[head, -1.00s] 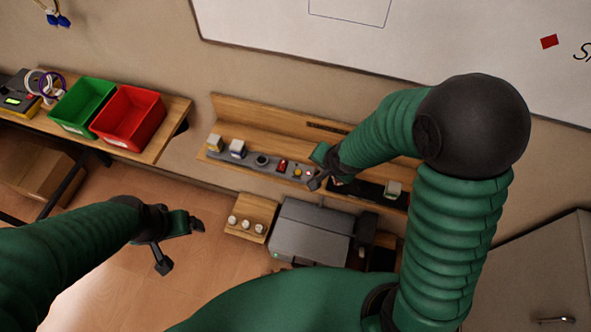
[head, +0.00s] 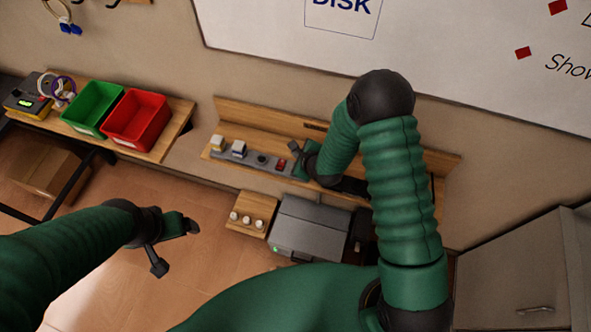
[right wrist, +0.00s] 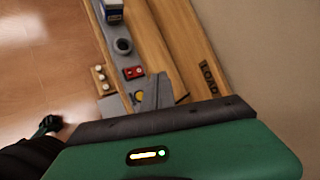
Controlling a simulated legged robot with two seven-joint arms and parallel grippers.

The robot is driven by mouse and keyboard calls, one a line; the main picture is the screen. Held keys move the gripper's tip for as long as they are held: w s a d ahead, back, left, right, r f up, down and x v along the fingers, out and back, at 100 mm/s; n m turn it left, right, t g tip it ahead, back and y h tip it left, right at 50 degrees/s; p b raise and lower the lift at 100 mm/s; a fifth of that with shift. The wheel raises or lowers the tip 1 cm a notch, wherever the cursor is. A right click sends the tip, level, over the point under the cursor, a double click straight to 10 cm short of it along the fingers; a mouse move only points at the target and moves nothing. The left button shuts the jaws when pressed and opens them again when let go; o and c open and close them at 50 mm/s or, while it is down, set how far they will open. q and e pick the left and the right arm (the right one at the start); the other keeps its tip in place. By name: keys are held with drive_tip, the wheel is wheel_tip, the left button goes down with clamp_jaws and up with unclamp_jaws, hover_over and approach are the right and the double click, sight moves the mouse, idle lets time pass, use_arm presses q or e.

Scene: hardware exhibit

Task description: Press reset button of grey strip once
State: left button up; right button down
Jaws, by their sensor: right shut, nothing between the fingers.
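The grey strip (head: 250,158) lies along the wooden shelf, with plugs at its left end, a dark round socket (head: 262,160) and a red switch (head: 281,165). My right gripper (head: 296,151) is shut and empty, over the strip just right of the red switch. It hides the part of the strip beyond, and I cannot make out the reset button. In the right wrist view the strip (right wrist: 115,28), round socket (right wrist: 123,46) and red switch (right wrist: 134,72) show beyond the fingertips (right wrist: 150,94). I cannot tell if they touch the strip. My left gripper (head: 176,246) is open and empty, away from the shelf.
The wooden shelf (head: 240,115) has a back board against the wall. Below it are a small wooden block with white knobs (head: 252,207) and a grey box (head: 309,228). Green (head: 93,107) and red (head: 136,118) bins stand on the left shelf.

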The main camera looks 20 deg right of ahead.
wheel_tip(320, 180, down, 9)
drive_tip(key=b, duration=0.6)
drive_tip(key=shift+r, duration=0.2)
idle(1.5)
drive_tip(key=shift+s+f+b, duration=0.1)
drive_tip(key=shift+f+b, duration=0.25)
drive_tip(key=shift+b, duration=0.2)
drive_tip(key=shift+f+b, duration=0.4)
idle(0.6)
drive_tip(key=shift+r+p, duration=0.65)
drive_tip(key=shift+r, duration=0.2)
wheel_tip(320, 180, up, 5)
drive_tip(key=p, duration=0.4)
